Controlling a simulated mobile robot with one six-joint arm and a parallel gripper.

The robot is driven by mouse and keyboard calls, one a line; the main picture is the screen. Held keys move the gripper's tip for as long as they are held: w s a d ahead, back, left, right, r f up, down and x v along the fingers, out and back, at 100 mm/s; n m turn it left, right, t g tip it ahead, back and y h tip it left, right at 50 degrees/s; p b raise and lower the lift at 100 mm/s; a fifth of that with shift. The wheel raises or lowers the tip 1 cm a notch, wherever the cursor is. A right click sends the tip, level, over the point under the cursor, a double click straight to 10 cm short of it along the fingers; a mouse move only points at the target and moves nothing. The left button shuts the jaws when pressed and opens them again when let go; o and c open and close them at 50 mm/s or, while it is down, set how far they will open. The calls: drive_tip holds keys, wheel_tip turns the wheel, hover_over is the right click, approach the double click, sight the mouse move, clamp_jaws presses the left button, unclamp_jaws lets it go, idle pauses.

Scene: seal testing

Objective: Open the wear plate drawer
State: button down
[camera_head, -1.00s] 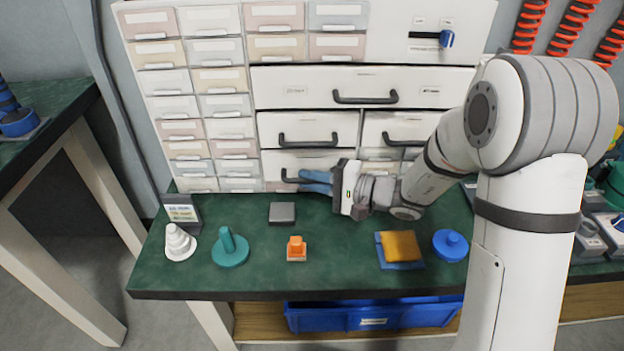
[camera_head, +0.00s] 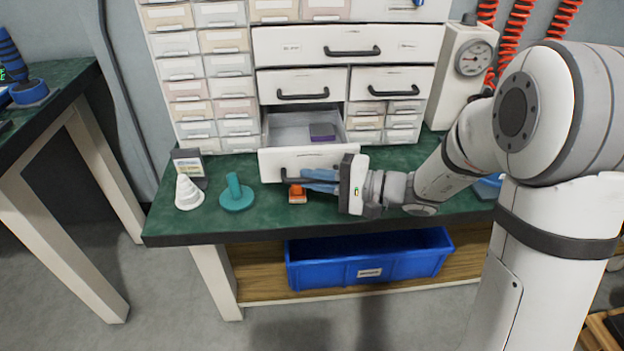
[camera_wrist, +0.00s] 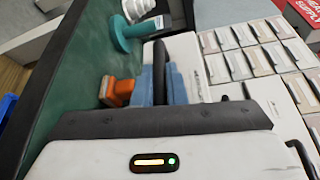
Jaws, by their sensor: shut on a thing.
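The wear plate drawer (camera_head: 305,165) is the lowest wide drawer of the white cabinet. It stands pulled out over the green bench, and a dark purple block (camera_head: 322,132) lies inside at its right. My gripper (camera_head: 296,180) comes from the right with blue fingers and is shut on the drawer's dark handle. In the wrist view the blue fingers (camera_wrist: 162,85) reach to the drawer front beside an orange piece. The fingers hide part of the handle.
An orange piece (camera_head: 297,194) stands on the bench just below the handle. A teal disc with a post (camera_head: 236,194) and a white stepped cone (camera_head: 187,192) stand to the left. A blue bin (camera_head: 368,258) is on the shelf below. A gauge (camera_head: 472,58) stands right of the cabinet.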

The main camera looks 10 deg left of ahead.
drive_tip(key=shift+s, duration=0.2)
drive_tip(key=c, duration=1.5)
unclamp_jaws()
drive_tip(key=shift+d, duration=0.1)
drive_tip(key=shift+d, duration=0.2)
drive_tip(key=d, duration=0.2)
drive_tip(key=d+p, duration=0.1)
drive_tip(key=d, duration=0.2)
drive_tip(key=d+p, duration=0.1)
drive_tip(key=d, duration=0.1)
drive_tip(key=shift+s+d+r, duration=0.15)
drive_tip(key=shift+s+r, duration=0.05)
drive_tip(key=shift+r, duration=0.1)
